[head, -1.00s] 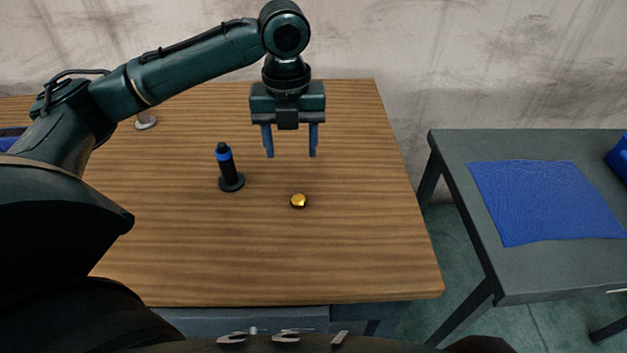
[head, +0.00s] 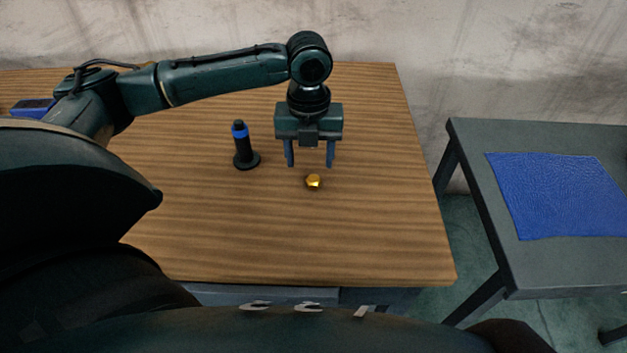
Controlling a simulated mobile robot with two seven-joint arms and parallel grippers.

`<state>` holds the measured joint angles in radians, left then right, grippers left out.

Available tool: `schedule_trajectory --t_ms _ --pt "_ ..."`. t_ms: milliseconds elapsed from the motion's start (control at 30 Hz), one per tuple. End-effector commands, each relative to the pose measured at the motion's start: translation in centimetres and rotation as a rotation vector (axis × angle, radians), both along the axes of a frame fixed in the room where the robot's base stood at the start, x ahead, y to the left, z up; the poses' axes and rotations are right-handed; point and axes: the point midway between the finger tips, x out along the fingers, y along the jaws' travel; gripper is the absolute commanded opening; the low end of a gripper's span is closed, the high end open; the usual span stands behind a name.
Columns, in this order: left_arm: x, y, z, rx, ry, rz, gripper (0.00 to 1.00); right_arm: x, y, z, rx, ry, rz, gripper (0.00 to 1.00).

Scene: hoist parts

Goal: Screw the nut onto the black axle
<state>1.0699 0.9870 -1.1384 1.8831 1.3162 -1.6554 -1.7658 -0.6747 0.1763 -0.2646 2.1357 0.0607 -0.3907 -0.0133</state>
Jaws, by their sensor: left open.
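A small gold nut (head: 314,181) lies on the wooden table. The black axle (head: 242,150) stands upright on its round base to the left of the nut, with a blue band near its top. My left gripper (head: 310,165) points down with its two fingers apart and nothing between them. In the picture its fingertips are just above and behind the nut; I cannot tell the exact height. My right gripper is not in view.
The wooden table (head: 370,235) is clear around the nut and axle. A dark grey table (head: 470,165) with a blue cloth (head: 560,195) stands to the right, across a gap. A blue object (head: 33,106) sits at the far left.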

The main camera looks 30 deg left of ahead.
Motion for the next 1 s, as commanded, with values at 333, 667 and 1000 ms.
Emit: schedule_trajectory --t_ms 333,667,1000 --pt "0.0 -0.1 -0.4 0.0 0.001 0.0 0.55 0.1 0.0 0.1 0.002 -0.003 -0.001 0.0" --pt "0.4 -0.6 -4.8 0.001 0.002 0.001 0.55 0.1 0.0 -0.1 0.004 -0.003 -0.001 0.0" --pt "0.4 -0.6 -5.3 0.001 0.001 0.0 0.55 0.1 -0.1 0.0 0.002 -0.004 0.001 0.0"
